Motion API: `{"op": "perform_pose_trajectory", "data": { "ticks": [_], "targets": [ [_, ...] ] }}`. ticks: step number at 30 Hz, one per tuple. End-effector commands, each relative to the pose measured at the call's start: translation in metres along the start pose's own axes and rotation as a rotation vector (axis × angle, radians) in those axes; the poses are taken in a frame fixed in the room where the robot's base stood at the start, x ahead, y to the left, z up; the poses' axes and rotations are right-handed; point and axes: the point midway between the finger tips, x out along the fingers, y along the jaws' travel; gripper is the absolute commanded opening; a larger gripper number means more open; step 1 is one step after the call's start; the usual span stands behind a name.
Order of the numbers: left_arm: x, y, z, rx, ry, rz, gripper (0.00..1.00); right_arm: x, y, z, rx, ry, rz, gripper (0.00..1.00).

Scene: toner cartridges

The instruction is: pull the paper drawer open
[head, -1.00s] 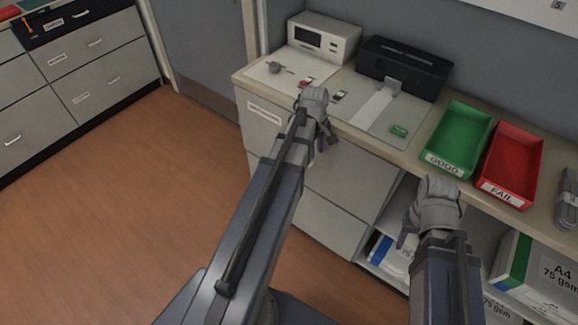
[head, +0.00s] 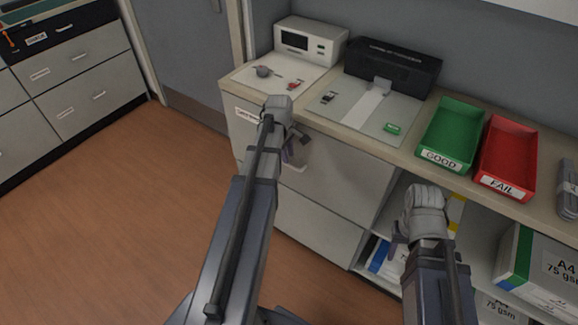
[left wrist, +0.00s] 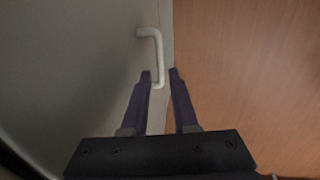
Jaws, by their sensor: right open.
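The desk's drawer unit has a wide upper drawer front (head: 345,175) with a pale label (head: 247,115) at its top left. A white bar handle (left wrist: 156,50) shows on a grey front in the left wrist view. My left gripper (head: 297,152) is in front of the upper drawer in the head view. In the left wrist view its purple fingers (left wrist: 160,76) are apart, with the handle's near end showing between the tips. I cannot tell whether they touch it. My wrist hides the handle in the head view. My right gripper (head: 398,242) is open and empty before the shelves.
A lower drawer front (head: 315,235) is below. On the desktop are a white device (head: 310,42), a black printer (head: 393,68), a green tray (head: 452,133) and a red tray (head: 508,158). Paper boxes (head: 545,270) fill the shelves at right. The floor (head: 130,220) at left is clear.

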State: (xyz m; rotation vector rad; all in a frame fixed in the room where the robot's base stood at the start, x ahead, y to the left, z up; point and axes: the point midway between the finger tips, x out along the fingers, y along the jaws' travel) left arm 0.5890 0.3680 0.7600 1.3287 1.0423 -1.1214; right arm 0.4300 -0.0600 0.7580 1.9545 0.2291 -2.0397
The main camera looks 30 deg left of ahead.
Motion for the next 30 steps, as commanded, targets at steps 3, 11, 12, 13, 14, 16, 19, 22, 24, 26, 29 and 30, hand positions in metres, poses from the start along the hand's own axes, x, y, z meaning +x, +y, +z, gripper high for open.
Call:
{"op": "perform_pose_trajectory", "data": {
  "ticks": [3,11,12,13,14,16,19,22,24,26,29,30],
  "targets": [
    [0.024,-0.001,0.0,0.001,0.0,0.0,0.27,0.023,-0.002,-0.001,0.0,0.0,0.0,0.5],
    [0.043,0.0,0.0,0.001,0.0,0.0,0.27,0.043,-0.004,-0.003,0.0,0.0,0.0,0.5],
    [0.044,0.0,0.0,0.001,0.0,0.0,0.27,0.043,-0.004,-0.003,0.0,0.0,0.0,0.5],
    [0.044,0.0,0.0,0.001,0.0,0.0,0.27,0.043,-0.004,-0.003,0.0,0.0,0.0,0.5],
    [0.043,0.0,0.0,0.001,0.0,0.0,0.27,0.043,-0.004,-0.003,0.0,0.0,0.0,0.5],
    [0.043,0.0,0.0,0.0,0.0,0.0,0.27,0.042,-0.004,-0.003,0.0,0.0,0.0,0.5],
    [0.043,0.0,0.0,0.0,0.0,0.0,0.27,0.042,-0.004,-0.002,0.0,0.0,0.0,0.5],
    [0.043,0.0,0.0,0.001,0.0,0.0,0.17,0.042,-0.004,-0.002,0.0,0.0,0.0,0.5],
    [0.043,0.0,0.0,0.001,0.0,0.0,0.09,0.042,-0.004,-0.002,0.0,0.0,0.0,0.5],
    [0.043,0.0,0.0,0.0,0.0,0.0,0.03,0.042,-0.004,-0.002,0.0,0.0,0.0,0.5],
    [0.043,0.0,0.0,0.0,0.0,0.0,0.0,0.042,-0.004,-0.002,0.0,0.0,0.0,0.5],
    [0.043,0.0,0.0,0.0,0.0,0.0,0.0,0.042,-0.004,-0.002,0.0,0.0,0.0,0.5]
  ]
}}
